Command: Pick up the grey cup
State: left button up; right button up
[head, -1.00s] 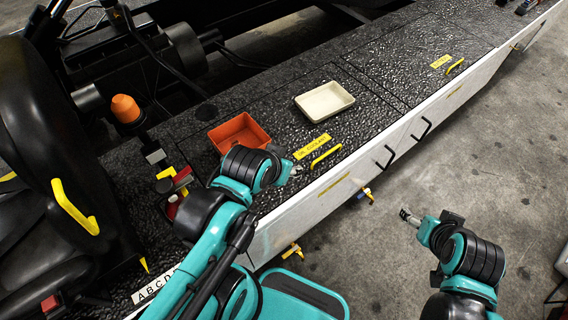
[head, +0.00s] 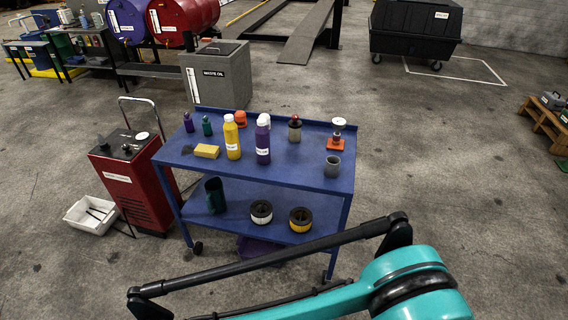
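The grey cup (head: 333,167) stands upright on the top shelf of a blue cart (head: 290,178), near its front right corner. It is small and dark grey, and nothing touches it. A teal and black arm of mine crosses the bottom of the head view, in front of the cart. Neither of my grippers shows in this view.
The top shelf also holds a yellow bottle (head: 232,138), a purple bottle (head: 263,143), a yellow sponge (head: 206,151) and an orange-based item (head: 335,143) behind the cup. A red machine (head: 130,180) stands left of the cart. The floor to the right is open.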

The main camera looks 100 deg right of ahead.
aim_at(333, 162)
jog(key=z, duration=0.95)
jog(key=j+z, duration=0.1)
jog(key=z, duration=1.75)
jog(key=k+z, duration=0.1)
jog(key=z, duration=0.85)
jog(key=i+j+z, duration=0.2)
jog(key=i, duration=0.45)
jog(key=i+j+z, duration=0.2)
jog(key=i+j, duration=0.3)
jog(key=i+j+z, duration=0.2)
jog(key=i+j, duration=0.3)
jog(key=i, duration=0.2)
